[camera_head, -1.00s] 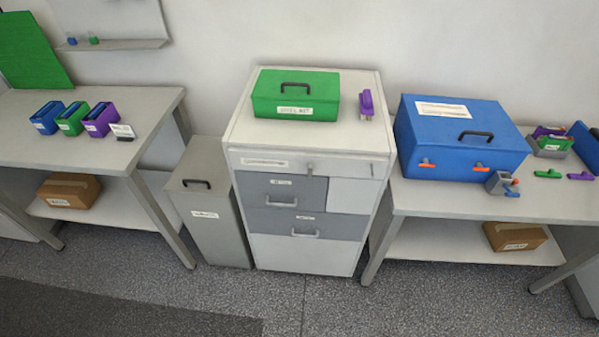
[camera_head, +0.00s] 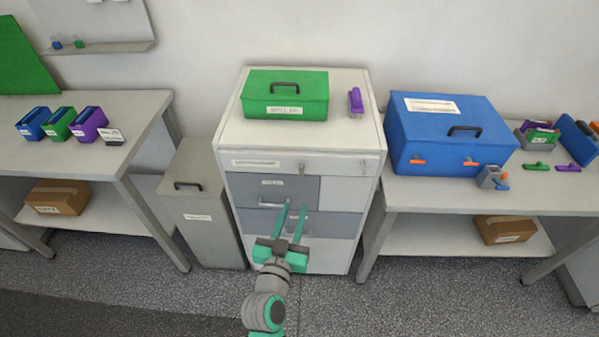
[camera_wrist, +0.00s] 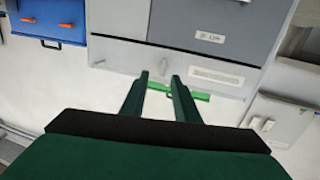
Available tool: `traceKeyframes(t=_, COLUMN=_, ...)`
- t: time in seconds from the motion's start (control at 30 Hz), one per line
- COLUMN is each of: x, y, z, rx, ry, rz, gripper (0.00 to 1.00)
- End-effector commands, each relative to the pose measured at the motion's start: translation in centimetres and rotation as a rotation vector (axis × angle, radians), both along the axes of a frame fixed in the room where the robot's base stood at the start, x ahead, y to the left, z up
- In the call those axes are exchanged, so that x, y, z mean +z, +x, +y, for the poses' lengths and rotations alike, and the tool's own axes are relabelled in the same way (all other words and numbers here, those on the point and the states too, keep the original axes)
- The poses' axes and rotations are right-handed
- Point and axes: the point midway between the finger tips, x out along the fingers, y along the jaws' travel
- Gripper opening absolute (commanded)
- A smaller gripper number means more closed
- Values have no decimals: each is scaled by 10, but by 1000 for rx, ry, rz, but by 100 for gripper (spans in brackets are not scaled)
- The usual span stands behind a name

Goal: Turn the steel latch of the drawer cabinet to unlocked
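The drawer cabinet (camera_head: 230,150) is white with grey drawer fronts. Its top front panel carries a small steel latch (camera_head: 301,169) near the middle, which seems to hang down, and another small steel fitting (camera_head: 364,170) at the right. I cannot tell the lock state. In the wrist view, where the scene appears upside down, the latch (camera_wrist: 156,68) shows between and beyond the fingertips. My gripper (camera_head: 296,206) is open and empty, in front of the cabinet and below the latch in the head view. Its two green fingers (camera_wrist: 159,76) point toward the front and appear clear of the latch.
A green box (camera_head: 285,95) and a purple-handled item (camera_head: 356,102) sit on the cabinet. A grey bin (camera_head: 195,215) stands close at its left. A bench with a blue box (camera_head: 450,135) is close at its right. The floor in front is clear.

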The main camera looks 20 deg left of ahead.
Motion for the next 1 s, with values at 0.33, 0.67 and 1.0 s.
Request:
traceKeyframes(t=0.33, x=28, y=25, z=18, rx=-24, ry=29, rz=-31, gripper=28)
traceKeyframes(t=0.67, x=28, y=78, z=21, rx=-25, ry=29, rz=-31, gripper=28)
traceKeyframes(t=1.0, x=27, y=120, z=25, rx=-24, ry=28, rz=-30, gripper=28)
